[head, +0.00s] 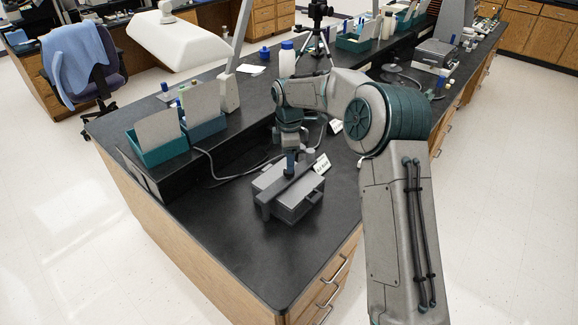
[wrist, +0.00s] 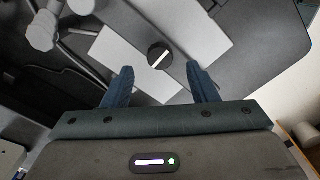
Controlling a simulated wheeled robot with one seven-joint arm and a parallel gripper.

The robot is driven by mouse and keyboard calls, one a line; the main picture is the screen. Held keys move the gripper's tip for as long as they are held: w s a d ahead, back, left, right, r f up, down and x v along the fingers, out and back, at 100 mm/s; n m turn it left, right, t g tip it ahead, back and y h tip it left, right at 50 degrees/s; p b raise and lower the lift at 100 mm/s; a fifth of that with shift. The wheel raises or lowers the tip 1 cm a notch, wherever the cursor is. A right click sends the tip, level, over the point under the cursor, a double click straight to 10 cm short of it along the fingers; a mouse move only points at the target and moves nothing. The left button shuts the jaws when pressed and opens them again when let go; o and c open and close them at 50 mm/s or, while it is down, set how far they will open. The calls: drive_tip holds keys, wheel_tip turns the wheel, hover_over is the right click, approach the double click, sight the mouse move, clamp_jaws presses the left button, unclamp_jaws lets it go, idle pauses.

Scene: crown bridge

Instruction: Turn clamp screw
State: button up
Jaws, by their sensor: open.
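The clamp screw (wrist: 160,57) shows in the wrist view as a round dark knob with a white line across its top. It sits on a dark bar (wrist: 122,22) that crosses a light grey block. My gripper (wrist: 160,82) is open, with its two blue fingers apart and the knob a little beyond and between their tips. Nothing is between the fingertips. In the head view the dark clamp bar (head: 286,192) lies across a grey box (head: 302,207) on the black bench. My gripper (head: 290,165) is just above the bar there, and the knob is hidden or too small to tell.
A small white label card (head: 321,164) stands behind the box. Teal trays with grey panels (head: 158,150) stand on the left shelf. A cable (head: 215,170) runs across the bench. The black bench top (head: 270,262) in front of the box is clear.

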drive_tip(key=shift+f, duration=2.05)
drive_tip(key=c, duration=1)
